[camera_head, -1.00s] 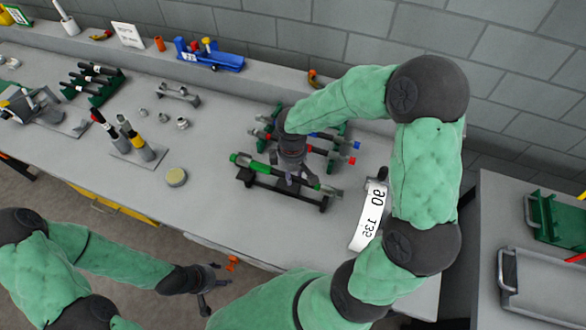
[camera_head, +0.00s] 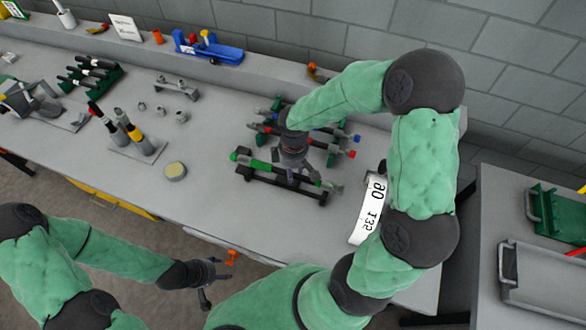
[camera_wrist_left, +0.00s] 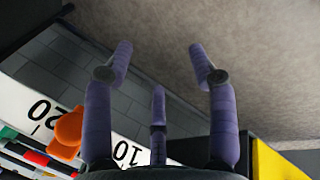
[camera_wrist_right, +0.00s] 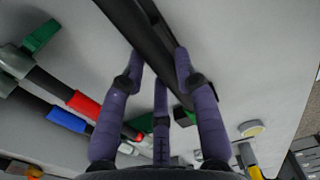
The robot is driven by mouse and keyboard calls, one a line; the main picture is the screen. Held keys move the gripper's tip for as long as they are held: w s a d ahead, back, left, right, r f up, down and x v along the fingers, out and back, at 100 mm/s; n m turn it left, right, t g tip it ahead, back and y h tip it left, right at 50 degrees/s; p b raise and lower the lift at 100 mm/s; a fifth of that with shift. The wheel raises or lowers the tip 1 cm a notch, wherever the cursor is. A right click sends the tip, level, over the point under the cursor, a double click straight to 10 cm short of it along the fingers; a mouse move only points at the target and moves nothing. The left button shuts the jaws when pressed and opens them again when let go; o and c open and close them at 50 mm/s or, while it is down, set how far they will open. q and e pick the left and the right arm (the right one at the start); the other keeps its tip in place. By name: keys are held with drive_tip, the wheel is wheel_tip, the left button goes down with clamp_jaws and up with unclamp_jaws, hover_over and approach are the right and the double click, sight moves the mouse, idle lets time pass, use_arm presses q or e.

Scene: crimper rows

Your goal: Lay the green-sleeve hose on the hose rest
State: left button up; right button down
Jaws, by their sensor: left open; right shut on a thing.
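The green-sleeve hose (camera_head: 258,164) is dark with a green sleeve and a green left end. My right gripper (camera_head: 297,178) is shut on it from above. The hose lies lengthwise over or on the low black hose rest (camera_head: 275,186); whether it touches the rest is hard to tell. In the right wrist view, the right gripper (camera_wrist_right: 160,70) has its fingers around a dark bar, with a green part (camera_wrist_right: 182,116) showing beside a finger. My left gripper (camera_head: 208,284) is open and empty, off the bench's front edge; its spread fingers show in the left wrist view (camera_wrist_left: 155,70).
Behind the hose rest is a green rack (camera_head: 275,107) with red- and blue-marked hoses. A white curved number scale (camera_head: 367,212) stands to the right. A tool stand (camera_head: 133,147) and a round tin (camera_head: 175,171) are to the left, with clear bench between them and the rest.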

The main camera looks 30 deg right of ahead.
sight(293, 184)
drive_tip(key=shift+f+b, duration=1.5)
drive_tip(key=shift+f, duration=0.75)
drive_tip(key=shift+f, duration=0.1)
drive_tip(key=c, duration=0.8)
unclamp_jaws()
drive_tip(key=shift+c, duration=0.2)
wheel_tip(293, 184, up, 12)
drive_tip(key=shift+d, duration=0.1)
